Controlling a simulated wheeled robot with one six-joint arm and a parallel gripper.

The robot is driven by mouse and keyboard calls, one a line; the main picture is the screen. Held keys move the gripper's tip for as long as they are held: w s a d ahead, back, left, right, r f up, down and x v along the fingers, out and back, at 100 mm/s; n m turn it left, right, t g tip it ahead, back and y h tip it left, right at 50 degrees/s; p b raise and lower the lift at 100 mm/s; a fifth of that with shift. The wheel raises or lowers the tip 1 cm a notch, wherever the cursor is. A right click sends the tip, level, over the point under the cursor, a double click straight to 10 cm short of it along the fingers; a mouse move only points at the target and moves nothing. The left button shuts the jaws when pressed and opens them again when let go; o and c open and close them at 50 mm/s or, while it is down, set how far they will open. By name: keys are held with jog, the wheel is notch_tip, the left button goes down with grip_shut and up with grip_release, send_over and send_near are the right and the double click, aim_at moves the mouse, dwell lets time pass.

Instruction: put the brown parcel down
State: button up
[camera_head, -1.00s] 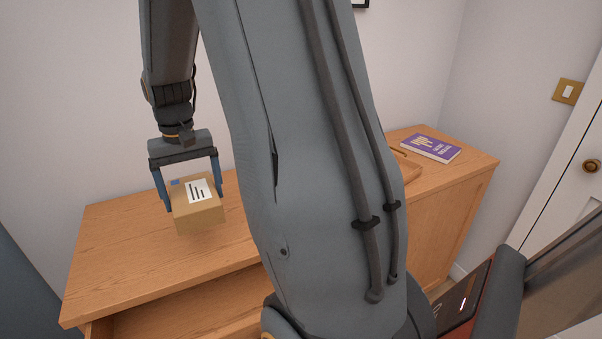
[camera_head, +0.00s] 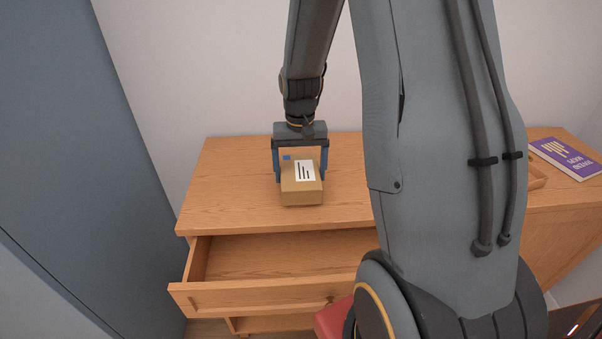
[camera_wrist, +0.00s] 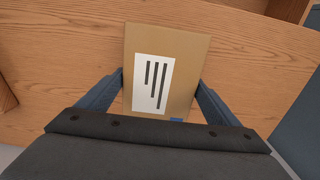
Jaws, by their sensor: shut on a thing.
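The brown parcel (camera_head: 301,190) is a small box with a white label with dark bars and a blue mark. My gripper (camera_head: 300,174) is shut on it, one blue finger on each side. In the head view the parcel is over the top of the wooden dresser (camera_head: 235,190), left of my arm. I cannot tell whether its underside touches the wood. In the wrist view the parcel (camera_wrist: 187,60) sits between both fingers, with wood grain behind it.
A drawer (camera_head: 250,294) stands open below the dresser top's front edge and looks empty. The dresser top left of the parcel is clear. A blue-grey panel (camera_head: 60,130) stands at the left.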

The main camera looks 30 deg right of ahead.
jog(key=shift+f, duration=0.75)
jog(key=o, duration=1.2)
jog(key=shift+f, duration=0.1)
